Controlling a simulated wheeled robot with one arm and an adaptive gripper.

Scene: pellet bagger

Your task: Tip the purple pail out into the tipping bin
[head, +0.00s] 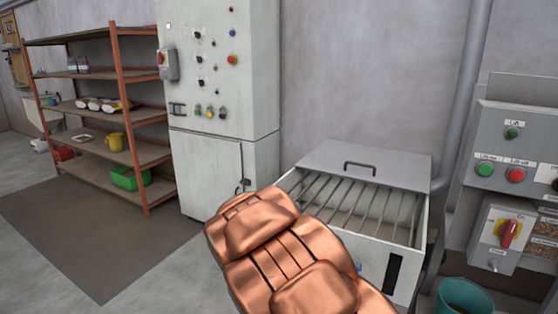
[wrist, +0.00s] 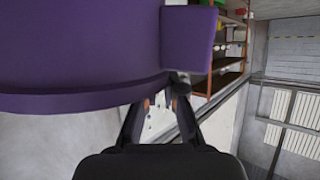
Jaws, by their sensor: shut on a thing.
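The purple pail (wrist: 85,55) fills the upper left of the wrist view, close to the camera. My gripper (wrist: 165,85) is shut on the pail at its rim or edge; the exact contact is partly hidden. The pail's contents cannot be seen. In the head view my copper-coloured arm covers the lower middle, and neither gripper nor pail shows there. The tipping bin (head: 408,232) is a light grey box behind my arm, with bars across its opening and its handled lid (head: 372,160) raised at the back.
A grey control cabinet (head: 225,100) stands left of the bin. Orange-framed shelves (head: 118,95) hold several items further left. Control boxes (head: 510,150) and a teal bucket (head: 465,297) are at the right. Open floor (head: 90,235) lies at the lower left.

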